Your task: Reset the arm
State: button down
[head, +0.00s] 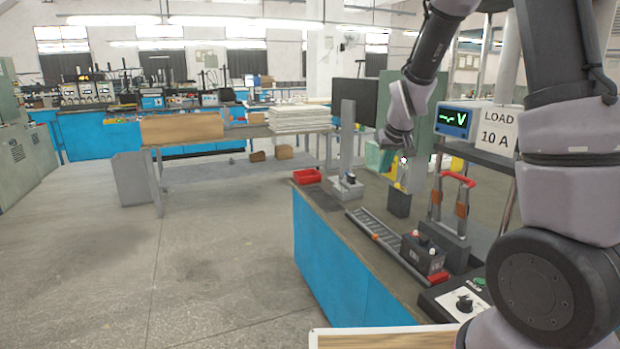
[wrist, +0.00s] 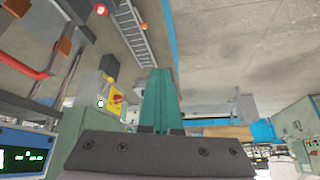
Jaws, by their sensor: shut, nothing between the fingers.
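My arm is folded up at the right of the head view. My gripper (head: 396,143) hangs above the far part of the blue-sided bench (head: 330,262), apart from everything on it. It is shut and empty. In the wrist view the dark gripper body (wrist: 160,152) fills the bottom, and the scene appears upside down. A black battery (head: 423,254) with a red and a pale cap stands on the bench beside a grey slotted rail (head: 385,238); the rail also shows in the wrist view (wrist: 132,32).
A tester with red handles (head: 462,185), a knob box (head: 468,300), a blue meter (head: 455,121) and a "LOAD 10 A" sign (head: 498,128) crowd the bench's right side. A red bin (head: 307,176) sits at its far left corner. The floor to the left is clear.

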jog(key=s+d+r+m+y, duration=0.1)
jog(key=s+d+r+m, duration=0.2)
jog(key=s+r, duration=1.2)
jog(key=s+r+m+t, duration=0.1)
jog(key=s+r+m, duration=0.1)
jog(key=s, duration=1.1)
jog(key=shift+r, duration=0.85)
jog(key=shift+d, duration=0.1)
